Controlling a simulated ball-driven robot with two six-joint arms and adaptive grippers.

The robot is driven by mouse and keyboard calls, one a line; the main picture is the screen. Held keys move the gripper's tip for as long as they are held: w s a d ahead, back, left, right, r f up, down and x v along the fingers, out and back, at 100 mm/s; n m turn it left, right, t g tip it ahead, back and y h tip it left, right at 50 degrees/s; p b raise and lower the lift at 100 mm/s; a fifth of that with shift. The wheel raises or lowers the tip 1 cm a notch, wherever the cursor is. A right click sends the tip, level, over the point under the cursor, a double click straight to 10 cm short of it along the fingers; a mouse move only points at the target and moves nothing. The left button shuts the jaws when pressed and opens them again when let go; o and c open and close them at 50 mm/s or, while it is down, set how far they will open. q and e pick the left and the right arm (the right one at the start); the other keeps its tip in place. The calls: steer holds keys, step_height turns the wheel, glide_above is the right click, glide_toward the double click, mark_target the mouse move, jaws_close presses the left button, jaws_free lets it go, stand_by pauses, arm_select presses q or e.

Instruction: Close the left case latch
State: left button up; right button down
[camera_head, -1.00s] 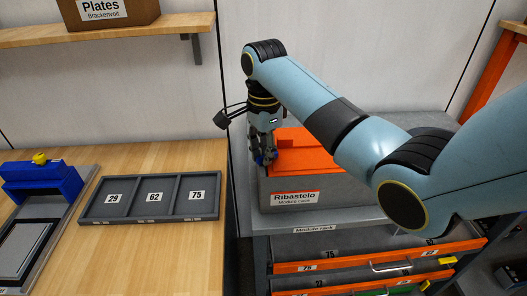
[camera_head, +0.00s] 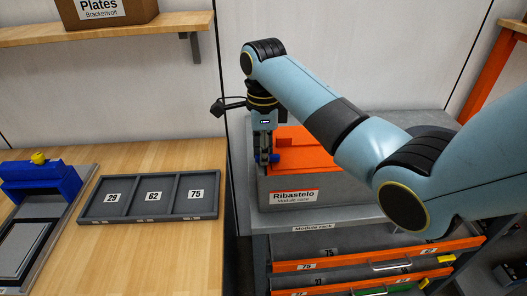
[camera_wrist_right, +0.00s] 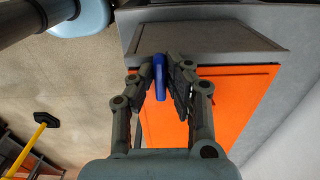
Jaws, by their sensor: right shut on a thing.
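The module case (camera_head: 330,190) is a grey box with an orange lid (camera_head: 298,140), standing on the grey module rack. The lid lies on the case top. In the wrist view the orange lid (camera_wrist_right: 240,100) is beside the grey case wall (camera_wrist_right: 205,38). The blue latch (camera_wrist_right: 158,80) sits between my right fingertips; it also shows in the head view (camera_head: 275,157). My right gripper (camera_wrist_right: 165,75) is shut on it at the left part of the case. The latch's base is partly hidden by the fingers. My left gripper is not in view.
Below the case are rack drawers with orange fronts (camera_head: 350,262). To the left, a wooden bench holds a grey tray (camera_head: 150,219) with compartments and a blue fixture (camera_head: 40,185). A shelf (camera_head: 150,32) with a box is above. My right arm crosses over the case.

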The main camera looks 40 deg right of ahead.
steer(key=c, duration=1.3)
jaws_free()
steer(key=shift+c, duration=0.2)
step_height(320, 180, up, 8)
steer(key=shift+f, duration=0.25)
